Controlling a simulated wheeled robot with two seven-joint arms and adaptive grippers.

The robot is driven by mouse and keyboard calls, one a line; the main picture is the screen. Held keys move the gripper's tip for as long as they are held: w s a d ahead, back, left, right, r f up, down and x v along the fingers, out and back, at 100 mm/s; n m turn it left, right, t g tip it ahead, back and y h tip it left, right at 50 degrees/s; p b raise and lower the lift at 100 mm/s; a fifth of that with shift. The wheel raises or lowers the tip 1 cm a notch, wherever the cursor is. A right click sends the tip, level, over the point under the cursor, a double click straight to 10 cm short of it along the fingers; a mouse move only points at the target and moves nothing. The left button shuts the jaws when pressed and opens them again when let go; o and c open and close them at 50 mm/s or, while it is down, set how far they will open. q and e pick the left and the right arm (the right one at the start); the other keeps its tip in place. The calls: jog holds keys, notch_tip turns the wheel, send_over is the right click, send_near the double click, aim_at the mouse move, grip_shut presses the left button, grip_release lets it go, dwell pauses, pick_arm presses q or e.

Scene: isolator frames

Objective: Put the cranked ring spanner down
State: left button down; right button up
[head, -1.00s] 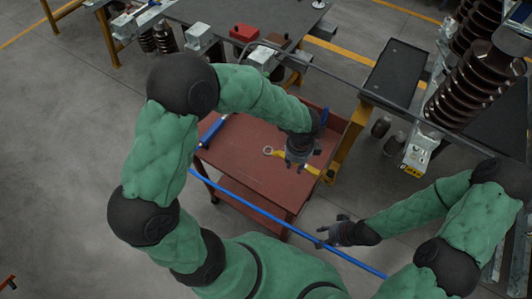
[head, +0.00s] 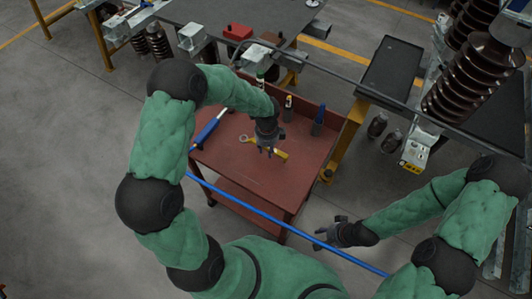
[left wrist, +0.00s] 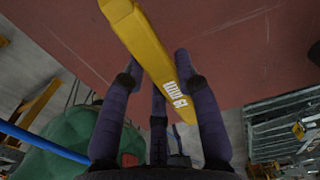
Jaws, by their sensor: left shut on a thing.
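The cranked ring spanner has a yellow handle (head: 280,155) and a bare metal ring end (head: 243,138). It is over the red top of the cart (head: 233,165). My left gripper (head: 267,150) is shut on the handle, with the ring sticking out to the left. In the left wrist view the yellow handle (left wrist: 150,45) runs between the dark fingers, with white lettering near its lower end. I cannot tell whether the spanner touches the cart top. My right gripper (head: 328,235) is empty, its fingers spread, in front of the cart.
A blue-handled tool (head: 208,130) lies at the cart's left edge. A long blue bar (head: 250,208) crosses in front of the cart. The cart top's front and right are clear.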

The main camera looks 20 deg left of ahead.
aim_at(266, 157)
pick_arm(q)
jog(key=shift+w+a+f+b, duration=0.15)
jog(key=shift+f+b, duration=0.15)
jog(key=shift+f, duration=0.65)
jog(key=shift+a+f+b, duration=0.15)
jog(key=shift+f+b, duration=0.15)
jog(key=shift+f, duration=0.6)
jog(key=shift+f, duration=0.15)
jog(key=c, duration=0.9)
grip_release()
notch_tip(266, 157, up, 12)
jog(key=p, duration=0.3)
